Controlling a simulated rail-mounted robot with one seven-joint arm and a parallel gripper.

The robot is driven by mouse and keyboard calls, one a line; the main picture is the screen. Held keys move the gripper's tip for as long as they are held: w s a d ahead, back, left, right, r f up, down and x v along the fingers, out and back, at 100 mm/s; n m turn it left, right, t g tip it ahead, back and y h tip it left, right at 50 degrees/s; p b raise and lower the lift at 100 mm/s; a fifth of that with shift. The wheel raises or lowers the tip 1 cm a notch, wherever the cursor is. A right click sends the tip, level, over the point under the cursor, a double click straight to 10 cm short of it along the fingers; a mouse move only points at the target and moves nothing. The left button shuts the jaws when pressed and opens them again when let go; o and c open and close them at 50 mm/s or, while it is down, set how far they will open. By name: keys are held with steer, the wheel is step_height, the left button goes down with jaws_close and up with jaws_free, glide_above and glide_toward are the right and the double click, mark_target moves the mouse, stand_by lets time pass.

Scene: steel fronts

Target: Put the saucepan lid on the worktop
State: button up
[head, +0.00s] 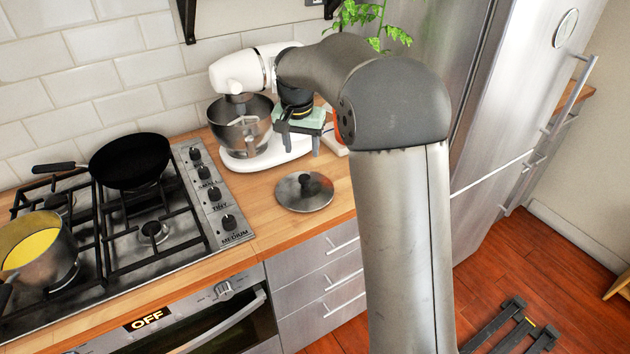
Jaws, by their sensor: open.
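The saucepan lid (304,192) is a round steel disc with a dark knob. It lies flat, knob up, on the wooden worktop (262,212), between the hob and my arm. My gripper (300,138) is open, in front of the stand mixer, above and behind the lid and apart from it. Its fingertips are small and partly hard to make out here. The saucepan (40,252) stands uncovered on the hob at the left, with yellow contents showing.
A white stand mixer (262,150) with a steel bowl stands close behind my gripper. A black frying pan (130,161) sits on the gas hob (150,233). A steel fridge (510,100) is at the right. Bare worktop shows around the lid.

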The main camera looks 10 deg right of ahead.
steer(key=s+f+n, duration=0.2)
steer(key=s+n, duration=0.1)
steer(key=s, duration=1.4)
steer(key=s+f+n+g, duration=0.1)
steer(key=s+f+n, duration=0.1)
steer(key=s, duration=1.6)
steer(key=shift+s+d+f+n+y, duration=0.15)
steer(key=shift+d+f+n+y, duration=0.25)
